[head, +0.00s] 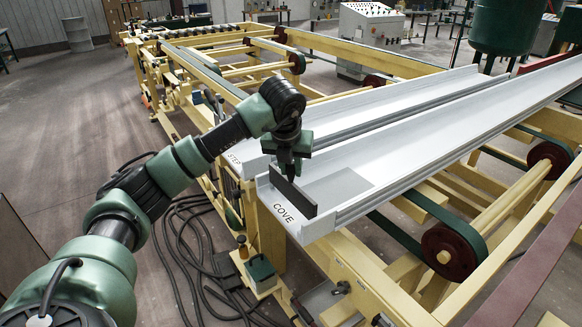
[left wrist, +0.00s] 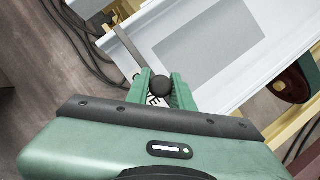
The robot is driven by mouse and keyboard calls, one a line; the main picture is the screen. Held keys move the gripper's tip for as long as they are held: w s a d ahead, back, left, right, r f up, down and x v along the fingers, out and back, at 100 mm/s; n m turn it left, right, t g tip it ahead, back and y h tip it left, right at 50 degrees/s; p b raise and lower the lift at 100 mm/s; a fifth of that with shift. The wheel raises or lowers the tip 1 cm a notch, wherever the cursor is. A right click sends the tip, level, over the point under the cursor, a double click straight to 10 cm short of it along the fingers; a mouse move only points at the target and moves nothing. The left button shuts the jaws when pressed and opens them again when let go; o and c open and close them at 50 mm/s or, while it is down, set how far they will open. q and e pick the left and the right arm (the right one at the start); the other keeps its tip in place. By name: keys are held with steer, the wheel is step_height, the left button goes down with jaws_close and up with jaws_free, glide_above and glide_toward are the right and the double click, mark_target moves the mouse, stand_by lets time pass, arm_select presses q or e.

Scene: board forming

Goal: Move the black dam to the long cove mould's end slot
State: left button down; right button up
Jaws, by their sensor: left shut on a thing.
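The black dam (head: 294,198) is a thin dark upright plate. It stands crosswise in the channel of the long white cove mould (head: 395,158), close to the near end marked COVE. My left gripper (head: 289,172) is right above the dam, pointing down and shut on it. In the left wrist view, the green fingers (left wrist: 160,88) close around a round black knob, and a thin dark strip of the dam (left wrist: 125,52) runs up and left from them. The end slot is hidden, so I cannot tell whether the dam is seated in it. My right gripper is out of view.
A second white mould marked STEP (head: 250,150) lies alongside to the left. Both rest on a yellow frame with dark red pulleys (head: 455,250) and green belts. A grey patch (head: 338,187) covers the cove floor behind the dam. Black hoses (head: 205,255) lie on the floor.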

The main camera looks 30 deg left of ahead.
mark_target(291, 182)
arm_select(q)
steer(key=shift+f+b, duration=1.1)
steer(key=shift+f, duration=0.4)
steer(key=c, duration=1.1)
jaws_free()
steer(key=shift+c, duration=0.2)
steer(key=b+v, duration=0.1)
steer(key=v, duration=0.6)
steer(key=shift+s+r+b, duration=0.2)
steer(key=shift+r+b, duration=0.15)
steer(key=shift+b, duration=0.05)
steer(key=shift+d, duration=0.1)
